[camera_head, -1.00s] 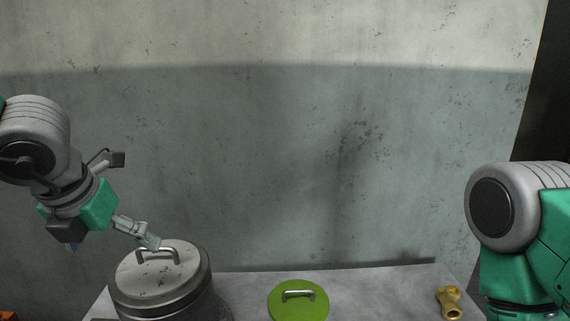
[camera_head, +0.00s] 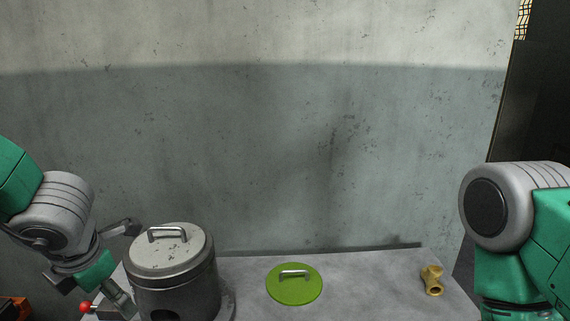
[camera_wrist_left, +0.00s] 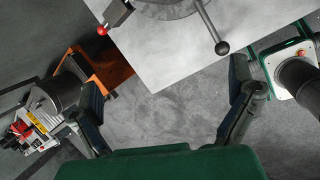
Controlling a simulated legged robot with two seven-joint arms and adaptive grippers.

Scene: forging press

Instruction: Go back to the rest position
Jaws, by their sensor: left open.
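My left gripper (camera_head: 118,300) is low at the left of the head view, beside the metal pot and apart from its lid. In the left wrist view the two fingers (camera_wrist_left: 168,80) are spread wide with nothing between them, above the floor near the table corner. The grey metal pot (camera_head: 178,292) stands upright on the table with its handled lid (camera_head: 172,252) on top. A round green lid (camera_head: 294,290) with a metal handle lies flat on the table. My right arm shows at the right of the head view, but its gripper is out of frame.
The grey table (camera_head: 365,285) also shows in the wrist view (camera_wrist_left: 250,25). A brass pipe fitting (camera_head: 432,281) is at its right. A red ball knob (camera_head: 85,307) is near my left gripper. An orange box (camera_wrist_left: 105,68) stands on the floor. A concrete wall is behind.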

